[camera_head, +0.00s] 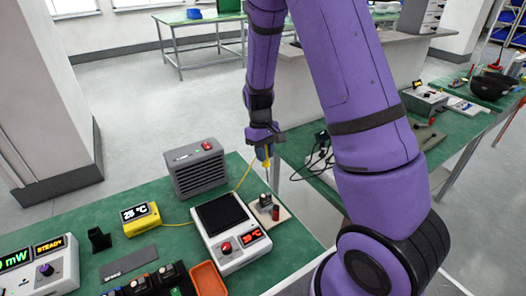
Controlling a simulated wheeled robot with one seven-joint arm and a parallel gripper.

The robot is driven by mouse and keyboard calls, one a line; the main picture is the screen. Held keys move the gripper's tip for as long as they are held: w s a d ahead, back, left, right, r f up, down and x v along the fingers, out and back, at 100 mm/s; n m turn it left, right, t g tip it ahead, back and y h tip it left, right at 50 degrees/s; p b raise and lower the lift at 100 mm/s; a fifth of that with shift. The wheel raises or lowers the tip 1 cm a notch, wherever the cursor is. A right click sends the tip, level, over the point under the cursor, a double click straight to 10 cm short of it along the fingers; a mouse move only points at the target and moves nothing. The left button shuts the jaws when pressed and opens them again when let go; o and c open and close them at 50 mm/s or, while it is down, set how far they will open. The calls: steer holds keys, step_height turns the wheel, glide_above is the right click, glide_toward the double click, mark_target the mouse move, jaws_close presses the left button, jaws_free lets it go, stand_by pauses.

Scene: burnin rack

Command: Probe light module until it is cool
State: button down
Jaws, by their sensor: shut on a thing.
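My gripper (263,140) is shut on a dark blue-grey probe (262,154), held tip down above the back right edge of the green bench. A yellow cable runs from the probe to a yellow thermometer (141,218), whose display seems to read 26 °C. A small metallic and dark part (265,201), perhaps the light module, stands on a beige pad (281,213) below the probe. A small red-and-dark piece (276,213) is beside it. The probe looks apart from the part; its exact tip is hard to make out.
A white hot plate (226,250) with a black top, red knob and red display stands left of the pad. A grey fan box (195,168) is behind it. An orange tray (208,279) and a white power meter (40,268) reading STEADY are in front.

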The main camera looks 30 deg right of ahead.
mark_target(265, 165)
steer(key=shift+d, duration=0.1)
stand_by(0.3)
steer(key=shift+f, duration=2.55)
steer(key=shift+f, duration=0.4)
steer(key=shift+r, duration=3.5)
